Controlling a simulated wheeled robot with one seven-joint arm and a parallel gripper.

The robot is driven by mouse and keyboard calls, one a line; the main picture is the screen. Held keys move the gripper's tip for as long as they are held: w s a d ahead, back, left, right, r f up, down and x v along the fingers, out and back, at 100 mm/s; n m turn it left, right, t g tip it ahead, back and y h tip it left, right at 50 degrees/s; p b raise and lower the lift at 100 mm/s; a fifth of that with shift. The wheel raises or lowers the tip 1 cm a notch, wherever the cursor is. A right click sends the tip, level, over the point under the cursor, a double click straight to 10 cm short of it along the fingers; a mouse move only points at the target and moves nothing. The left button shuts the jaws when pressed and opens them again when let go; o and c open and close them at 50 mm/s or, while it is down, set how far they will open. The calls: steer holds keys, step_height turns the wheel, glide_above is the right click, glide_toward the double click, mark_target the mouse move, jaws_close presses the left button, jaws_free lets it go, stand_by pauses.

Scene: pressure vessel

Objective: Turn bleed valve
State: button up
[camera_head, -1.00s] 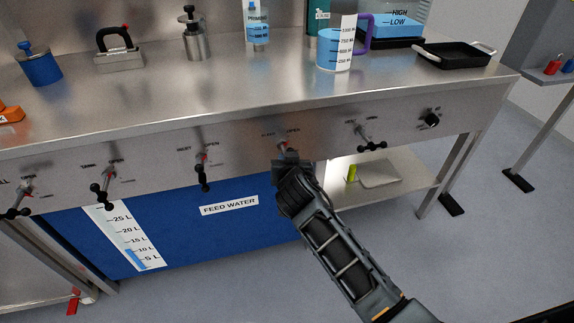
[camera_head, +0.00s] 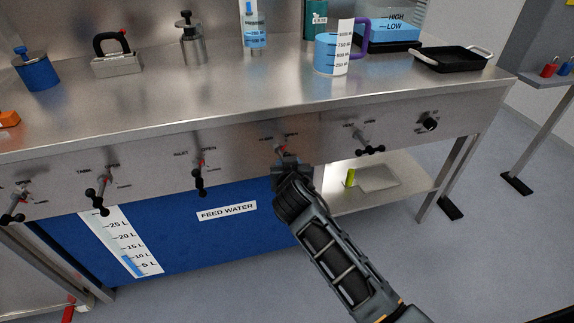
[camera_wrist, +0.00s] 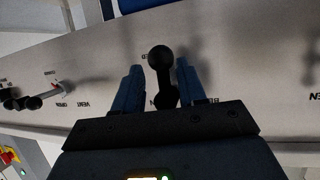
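The bleed valve is the one behind my gripper (camera_head: 288,168) on the steel front panel. In the head view its red-marked stem (camera_head: 281,149) shows just above the gripper, and its handle is hidden. In the wrist view the black, ball-ended valve handle (camera_wrist: 160,58) stands between the two blue fingers of my gripper (camera_wrist: 160,72). The fingers are apart, one on each side of the handle, with narrow gaps visible beside it. Part of a label, seemingly the bleed label, shows upside down by the right finger.
The inlet valve (camera_head: 199,178) is to the left and the vent valve (camera_head: 371,149) to the right on the same panel (camera_head: 240,150). A black knob (camera_head: 430,124) is farther right. A blue feed water tank (camera_head: 190,235) stands below.

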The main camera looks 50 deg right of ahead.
steer(key=shift+a+r, duration=0.1)
steer(key=shift+a, duration=0.05)
steer(key=shift+s+a+r, duration=0.1)
steer(key=shift+a, duration=0.1)
steer(key=v, duration=0.7)
steer(key=shift+s, duration=0.1)
stand_by(0.4)
